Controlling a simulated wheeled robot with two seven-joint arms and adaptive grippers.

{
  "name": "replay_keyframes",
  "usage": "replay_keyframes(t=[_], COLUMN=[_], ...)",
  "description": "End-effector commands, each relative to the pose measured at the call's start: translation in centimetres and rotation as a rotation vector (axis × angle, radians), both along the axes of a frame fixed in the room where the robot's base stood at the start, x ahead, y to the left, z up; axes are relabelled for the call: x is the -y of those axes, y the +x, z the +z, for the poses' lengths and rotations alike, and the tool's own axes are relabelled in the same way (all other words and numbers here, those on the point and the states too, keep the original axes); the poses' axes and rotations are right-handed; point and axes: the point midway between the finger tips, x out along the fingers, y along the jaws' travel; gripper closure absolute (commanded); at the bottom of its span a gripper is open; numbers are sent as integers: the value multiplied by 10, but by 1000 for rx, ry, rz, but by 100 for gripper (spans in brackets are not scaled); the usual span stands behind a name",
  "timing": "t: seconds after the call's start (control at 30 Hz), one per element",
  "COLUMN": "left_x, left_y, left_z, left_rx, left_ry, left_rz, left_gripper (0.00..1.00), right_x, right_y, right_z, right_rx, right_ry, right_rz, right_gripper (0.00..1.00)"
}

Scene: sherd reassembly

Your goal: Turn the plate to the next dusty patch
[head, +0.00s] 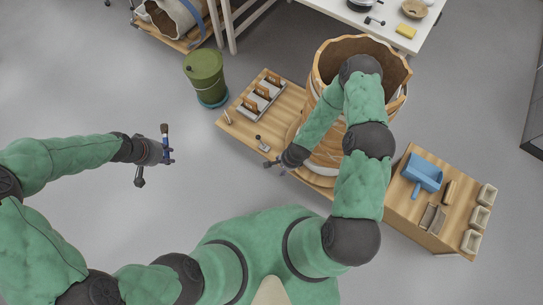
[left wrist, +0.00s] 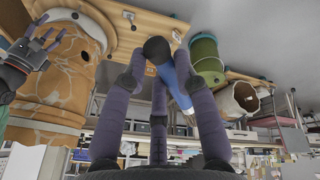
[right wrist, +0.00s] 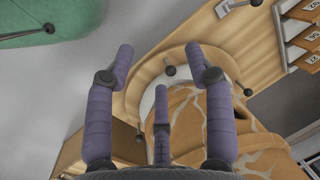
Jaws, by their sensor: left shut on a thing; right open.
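The round wooden plate (head: 318,181) lies under the large patched vessel (head: 325,155) on the bench. In the right wrist view the plate's rim (right wrist: 147,78) carries pegs with dark round knobs, one knob (right wrist: 170,71) lying in line between my fingers. My right gripper (head: 275,164) is open and empty beside the plate's left edge; it also shows in the right wrist view (right wrist: 160,58). I cannot tell if it touches the knob. My left gripper (head: 158,160) is shut on a blue-handled brush (head: 165,143), away from the bench. The brush (left wrist: 182,85) shows its dark end in the left wrist view.
A rack (head: 262,94) with tiles stands on the bench left of the vessel. A green bin (head: 204,75) stands on the floor. A blue dustpan (head: 422,172) and small pale trays (head: 480,217) lie at right. Floor around my left gripper is free.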

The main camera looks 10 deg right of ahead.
Motion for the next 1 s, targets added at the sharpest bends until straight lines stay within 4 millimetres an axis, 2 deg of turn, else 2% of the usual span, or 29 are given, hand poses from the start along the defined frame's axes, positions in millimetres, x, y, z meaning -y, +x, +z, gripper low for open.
replay_keyframes(t=[0.2,0.4,0.5,0.7,0.87,1.0], left_x=[-37,-63,-71,-80,-81,-81], left_y=[-26,-48,-55,-64,-65,-65], left_z=[-5,-11,-13,-15,-19,-28], left_rx=[2,11,14,16,18,18], left_ry=[-2,8,13,19,20,20], left_rz=[-10,-23,-30,-37,-39,-39], left_gripper=[100,100,100,100,100,100], right_x=[44,79,90,102,105,106], right_y=[31,43,44,45,46,49], right_z=[-45,-78,-88,-99,-108,-127], right_rx=[-25,-32,-31,-28,-28,-28], right_ry=[-35,-50,-54,-56,-57,-57], right_rz=[-464,-832,-950,-1078,-1103,-1103], right_gripper=[46,46,46,46,46,46])
